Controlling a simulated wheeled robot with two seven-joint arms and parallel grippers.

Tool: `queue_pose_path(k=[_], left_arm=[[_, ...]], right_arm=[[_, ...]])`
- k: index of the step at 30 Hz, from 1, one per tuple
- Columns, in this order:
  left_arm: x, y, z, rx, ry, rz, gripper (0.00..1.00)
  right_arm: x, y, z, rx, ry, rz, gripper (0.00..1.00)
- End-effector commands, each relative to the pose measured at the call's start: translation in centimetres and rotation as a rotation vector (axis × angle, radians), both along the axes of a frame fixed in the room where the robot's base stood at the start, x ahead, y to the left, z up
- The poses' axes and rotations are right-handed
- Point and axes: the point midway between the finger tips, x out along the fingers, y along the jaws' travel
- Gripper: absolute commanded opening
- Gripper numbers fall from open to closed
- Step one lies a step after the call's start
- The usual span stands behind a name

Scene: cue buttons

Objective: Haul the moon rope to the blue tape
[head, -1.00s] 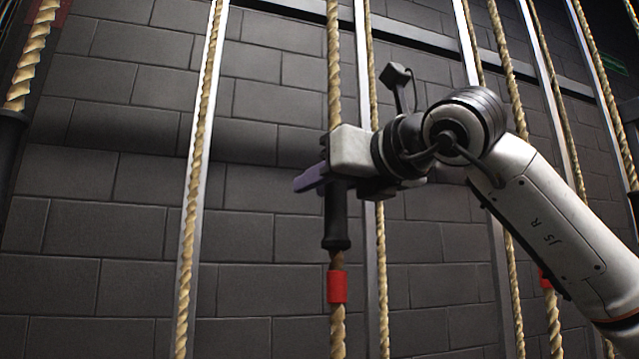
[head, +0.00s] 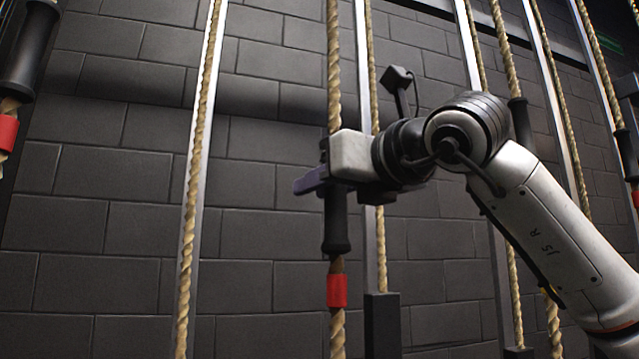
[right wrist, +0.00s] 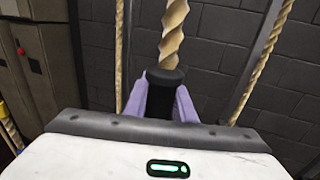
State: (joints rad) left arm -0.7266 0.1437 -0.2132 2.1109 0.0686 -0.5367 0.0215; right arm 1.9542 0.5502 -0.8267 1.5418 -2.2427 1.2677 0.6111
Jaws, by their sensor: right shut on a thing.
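My right gripper (head: 322,178) is shut around a black sleeve (head: 336,225) on a thick twisted rope (head: 334,70) near the middle of the head view. A red tape band (head: 336,291) is on this rope just below the sleeve. In the right wrist view the purple fingers sit on both sides of the black sleeve (right wrist: 166,76), with the rope (right wrist: 173,35) rising from it. No moon mark and no blue tape show, so I cannot tell from the pictures which rope is the moon one. My left gripper is out of view.
Another rope at the far left has a black sleeve (head: 27,48) and red tape (head: 7,132). Several ropes and metal rails (head: 203,120) stand before a dark block wall (head: 110,220). A dark block (head: 382,320) is on the rail beside the held rope.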

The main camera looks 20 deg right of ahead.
Motion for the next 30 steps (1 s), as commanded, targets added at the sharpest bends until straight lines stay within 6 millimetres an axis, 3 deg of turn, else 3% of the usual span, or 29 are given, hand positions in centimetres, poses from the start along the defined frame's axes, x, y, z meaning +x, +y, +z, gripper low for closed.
queue_pose_path(k=[3,14,15,18,30], left_arm=[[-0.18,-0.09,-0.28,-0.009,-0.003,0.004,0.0],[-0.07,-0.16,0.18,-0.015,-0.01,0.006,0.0],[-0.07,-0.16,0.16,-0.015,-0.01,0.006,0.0],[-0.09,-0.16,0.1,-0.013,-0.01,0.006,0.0],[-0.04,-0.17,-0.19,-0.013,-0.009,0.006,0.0]], right_arm=[[0.02,0.05,-0.91,-0.001,0.005,0.001,0.0],[0.0,0.01,-0.79,0.0,0.002,0.0,0.0],[0.0,0.01,-0.77,0.0,0.002,0.0,0.27],[-0.01,0.0,-0.74,0.001,0.001,0.0,0.42],[-0.85,-0.3,-0.64,0.001,-0.004,0.0,0.42]])
